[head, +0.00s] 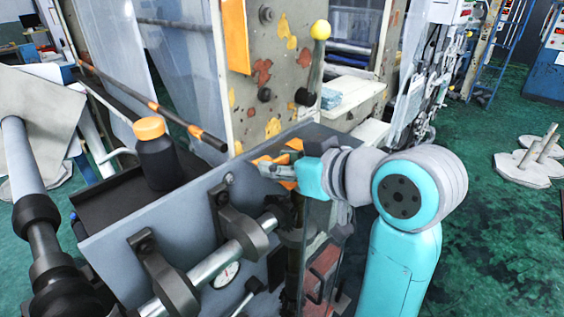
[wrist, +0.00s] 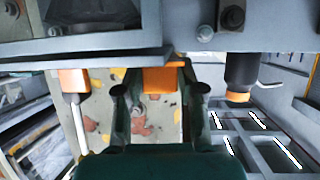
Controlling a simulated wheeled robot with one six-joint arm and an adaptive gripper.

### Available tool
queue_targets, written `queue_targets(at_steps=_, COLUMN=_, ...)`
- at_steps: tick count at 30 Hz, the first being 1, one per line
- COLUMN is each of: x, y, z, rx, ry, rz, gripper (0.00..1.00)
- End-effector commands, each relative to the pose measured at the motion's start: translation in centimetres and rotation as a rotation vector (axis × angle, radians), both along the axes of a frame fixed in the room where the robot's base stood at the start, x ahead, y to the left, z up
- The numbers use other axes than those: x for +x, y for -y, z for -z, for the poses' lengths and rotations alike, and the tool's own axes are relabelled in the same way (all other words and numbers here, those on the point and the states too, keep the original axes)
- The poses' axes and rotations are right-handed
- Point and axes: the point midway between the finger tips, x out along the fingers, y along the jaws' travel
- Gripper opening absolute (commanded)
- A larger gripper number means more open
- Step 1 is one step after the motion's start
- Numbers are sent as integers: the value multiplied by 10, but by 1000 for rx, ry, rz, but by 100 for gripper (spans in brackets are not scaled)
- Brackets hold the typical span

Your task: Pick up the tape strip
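An orange strip (wrist: 163,78), which looks like the tape strip, shows in the wrist view between my gripper's fingers, at the edge of a grey plate. My gripper (wrist: 158,92) has its two dark fingers apart, with a visible gap at the left of the strip. I cannot tell whether the right finger touches it. In the head view my gripper (head: 272,170) is at the top edge of the grey machine panel, among small orange patches. Which patch is the strip cannot be told there.
A black bottle with an orange cap (head: 155,155) stands on the dark tray left of my gripper. A steel roller (head: 215,260) with brackets lies in front. A paint-spotted wall (head: 270,90) stands behind.

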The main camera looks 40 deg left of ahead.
Motion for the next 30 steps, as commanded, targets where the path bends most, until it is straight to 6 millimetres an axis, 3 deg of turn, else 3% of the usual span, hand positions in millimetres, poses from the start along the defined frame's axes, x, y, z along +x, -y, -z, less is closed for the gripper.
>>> queue_targets(at_steps=2, x=0, y=0, z=0, rx=0, ry=0, rz=0, gripper=62)
queue_targets(at_steps=14, x=-1, y=5, z=-3, rx=2, ry=1, rz=1, gripper=62)
queue_targets(at_steps=30, x=-16, y=90, z=-38, rx=1, ry=3, rz=3, gripper=62)
